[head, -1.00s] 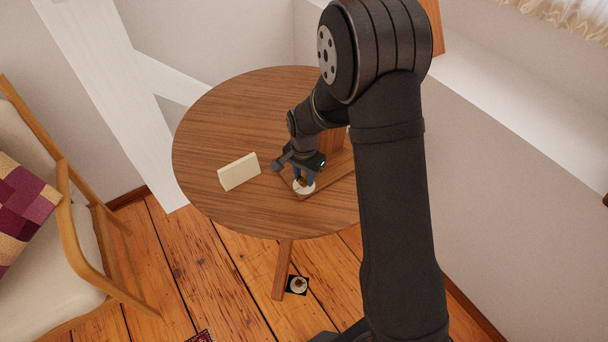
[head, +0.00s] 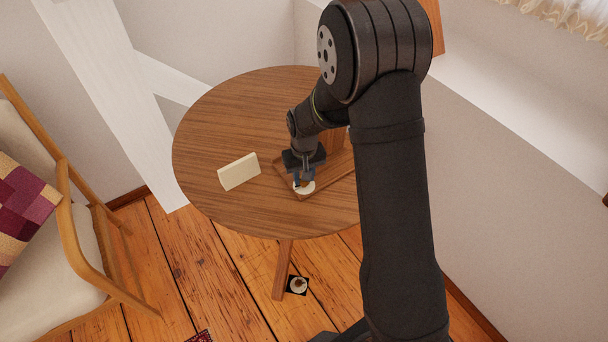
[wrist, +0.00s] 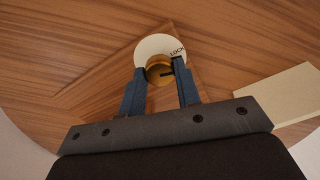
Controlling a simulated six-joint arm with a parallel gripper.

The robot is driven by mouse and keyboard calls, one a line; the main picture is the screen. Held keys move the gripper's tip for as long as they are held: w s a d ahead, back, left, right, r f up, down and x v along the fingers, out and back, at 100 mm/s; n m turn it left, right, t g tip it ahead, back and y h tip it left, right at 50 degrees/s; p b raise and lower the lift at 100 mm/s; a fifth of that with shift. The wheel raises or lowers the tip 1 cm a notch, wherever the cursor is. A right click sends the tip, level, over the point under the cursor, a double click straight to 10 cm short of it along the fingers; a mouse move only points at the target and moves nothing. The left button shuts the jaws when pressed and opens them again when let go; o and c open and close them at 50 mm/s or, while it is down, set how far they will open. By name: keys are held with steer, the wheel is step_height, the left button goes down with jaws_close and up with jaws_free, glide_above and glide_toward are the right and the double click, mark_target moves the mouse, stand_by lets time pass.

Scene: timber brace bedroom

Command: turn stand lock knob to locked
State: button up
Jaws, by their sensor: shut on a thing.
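The lock knob (wrist: 158,70) is a small brass-coloured round knob on a white disc (wrist: 154,46) marked "LOCK". A dark mark on the knob points toward the right, just below the lettering. In the head view the white disc (head: 305,188) sits at the front corner of a wooden stand (head: 335,175) on the round table, and the knob is mostly hidden by my gripper. My gripper (wrist: 160,75) has its two blue fingers on either side of the knob and is shut on it. It also shows in the head view (head: 303,182).
A cream block (head: 239,172) stands left of the stand on the round wooden table (head: 225,115). A wooden armchair (head: 85,260) is at the left. A white timber brace (head: 95,90) rises behind the table. The table's left side is clear.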

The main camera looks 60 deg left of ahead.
steer(key=shift+n, duration=1.1)
steer(key=o, duration=1)
step_height(320, 180, up, 18)
steer(key=shift+f, duration=0.25)
steer(key=shift+f, duration=0.1)
step_height(320, 180, down, 17)
steer(key=shift+f, duration=0.15)
stand_by(0.3)
